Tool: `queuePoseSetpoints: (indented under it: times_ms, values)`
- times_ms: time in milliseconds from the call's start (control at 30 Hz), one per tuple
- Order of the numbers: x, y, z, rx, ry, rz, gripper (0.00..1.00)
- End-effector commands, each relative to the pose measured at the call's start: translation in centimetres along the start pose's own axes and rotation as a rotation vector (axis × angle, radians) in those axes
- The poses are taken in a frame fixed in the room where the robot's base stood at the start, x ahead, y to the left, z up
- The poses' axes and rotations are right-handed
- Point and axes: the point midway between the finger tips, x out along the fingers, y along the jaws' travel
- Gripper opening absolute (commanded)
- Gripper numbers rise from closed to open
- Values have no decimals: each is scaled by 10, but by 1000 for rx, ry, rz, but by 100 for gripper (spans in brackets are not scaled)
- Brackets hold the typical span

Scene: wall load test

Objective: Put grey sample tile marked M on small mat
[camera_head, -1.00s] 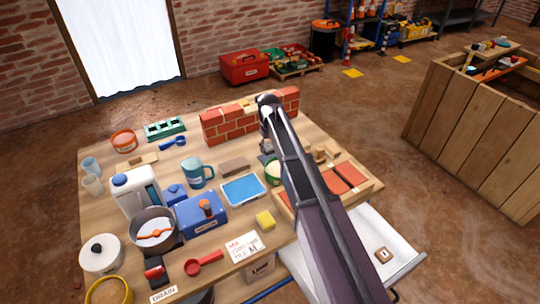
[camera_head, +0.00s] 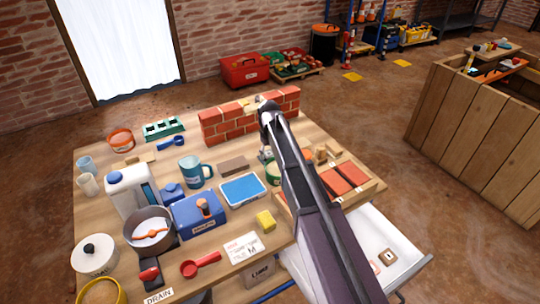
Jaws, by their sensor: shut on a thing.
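My gripper (camera_head: 265,153) is low over the middle of the table, mostly hidden behind my own arm. It is shut on a small grey piece, which I take to be the sample tile; its letter cannot be read. A blue rectangular pad with a pale rim (camera_head: 243,189) lies left of and nearer than the gripper; it may be the small mat. A white card (camera_head: 244,249) with a printed M lies near the front edge.
A brick wall (camera_head: 225,126) stands behind the gripper. A green-and-white bowl (camera_head: 272,174) is close by, partly hidden. An open white drawer (camera_head: 408,262) holds small tiles.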

Motion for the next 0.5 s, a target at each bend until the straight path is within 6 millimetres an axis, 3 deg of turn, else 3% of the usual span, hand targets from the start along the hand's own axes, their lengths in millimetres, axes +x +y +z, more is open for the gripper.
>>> queuePoseSetpoints:
  times_ms: [367, 400, 500]
  values:
    - [4, 0, 0, 0, 0, 0, 27]
    - [3, 0, 0, 0, 0, 0, 77]
    - [3, 0, 0, 0, 0, 0, 99]
